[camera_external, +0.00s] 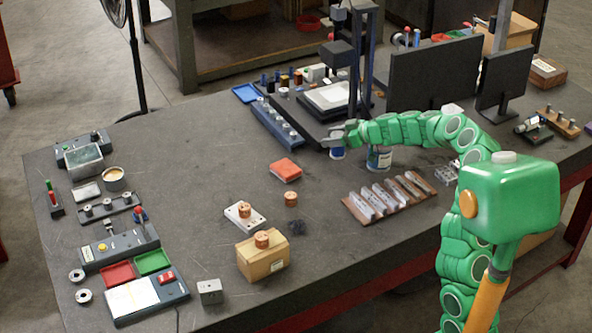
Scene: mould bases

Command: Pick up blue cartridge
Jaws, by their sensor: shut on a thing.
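My green arm reaches in from the right across the dark workbench. My gripper (337,138) is above the middle of the bench and shut on a small blue cartridge (337,153). The blue-and-pale cartridge sits directly below the fingers, and its upper part is hidden by them. I cannot tell whether its base touches the bench top.
A can (379,160) stands just right of the gripper, partly under my arm. A blue rack (275,126) lies to the left, with a machine stand behind. A red block (286,171) and a row of pale bars (372,203) are in front. The bench's left centre (190,160) is clear.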

